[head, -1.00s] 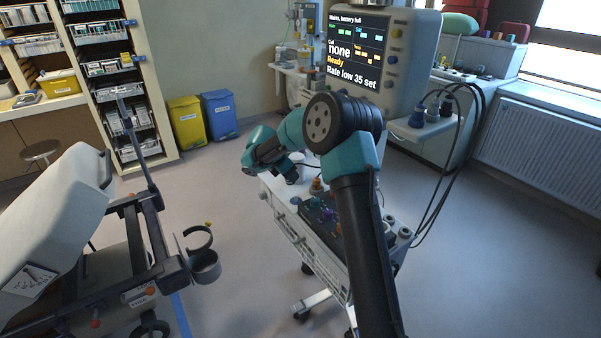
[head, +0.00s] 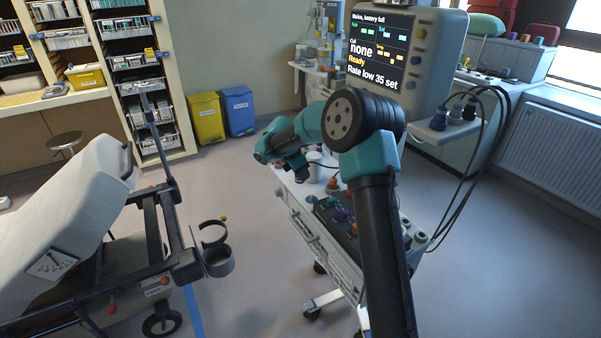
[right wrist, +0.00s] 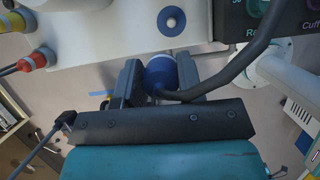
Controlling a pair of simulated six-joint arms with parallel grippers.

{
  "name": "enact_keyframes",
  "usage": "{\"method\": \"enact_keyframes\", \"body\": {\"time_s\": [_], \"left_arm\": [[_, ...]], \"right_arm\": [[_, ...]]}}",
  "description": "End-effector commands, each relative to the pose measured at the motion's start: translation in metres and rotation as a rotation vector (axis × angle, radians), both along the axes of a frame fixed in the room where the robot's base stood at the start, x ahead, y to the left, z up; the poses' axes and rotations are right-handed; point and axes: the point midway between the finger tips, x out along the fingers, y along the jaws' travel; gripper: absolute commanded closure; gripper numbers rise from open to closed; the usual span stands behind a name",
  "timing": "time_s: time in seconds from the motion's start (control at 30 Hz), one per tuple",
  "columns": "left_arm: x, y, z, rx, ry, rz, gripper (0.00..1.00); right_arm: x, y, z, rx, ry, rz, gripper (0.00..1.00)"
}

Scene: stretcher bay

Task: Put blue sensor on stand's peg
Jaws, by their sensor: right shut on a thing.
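My right gripper (right wrist: 160,85) is shut on the blue sensor (right wrist: 159,72), a rounded blue piece with a white band, held between its dark fingers. A thick black cable (right wrist: 240,62) runs up and right beside it. In the head view, my right wrist hangs over the left side of the white cart; the fingers and sensor are hard to make out there. A white post with a round collar (right wrist: 281,68) is right of the gripper in the wrist view. I cannot tell which part is the stand's peg. My left gripper is not in view.
The cart bears a dark panel with coloured connectors (head: 338,216). A monitor (head: 432,62) and dark cables (head: 484,150) stand behind and right. A stretcher (head: 62,210) with a ring holder (head: 219,262) is at left. The floor between stretcher and cart is clear.

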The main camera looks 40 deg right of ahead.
Motion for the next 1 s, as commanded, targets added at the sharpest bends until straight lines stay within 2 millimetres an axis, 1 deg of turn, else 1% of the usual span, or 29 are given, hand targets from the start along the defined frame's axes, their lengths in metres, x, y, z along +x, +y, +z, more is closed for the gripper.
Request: {"method": "enact_keyframes", "body": {"time_s": [0.17,0.3,0.43,0.53,0.83,1.0], "left_arm": [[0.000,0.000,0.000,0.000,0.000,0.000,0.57],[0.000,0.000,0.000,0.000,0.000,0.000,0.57],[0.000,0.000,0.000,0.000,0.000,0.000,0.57],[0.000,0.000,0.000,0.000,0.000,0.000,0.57],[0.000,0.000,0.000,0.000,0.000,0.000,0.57],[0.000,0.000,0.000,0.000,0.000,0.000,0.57]], "right_arm": [[-0.006,-0.014,-0.003,0.003,-0.003,-0.157,0.88],[-0.015,-0.029,-0.005,0.004,-0.002,-0.350,0.88],[-0.021,-0.037,-0.006,0.001,-0.001,-0.476,0.88],[-0.023,-0.039,-0.007,0.000,0.000,-0.510,0.88],[-0.022,-0.038,-0.007,0.000,0.000,-0.508,0.88],[-0.022,-0.039,-0.012,0.000,0.000,-0.508,0.88]]}}
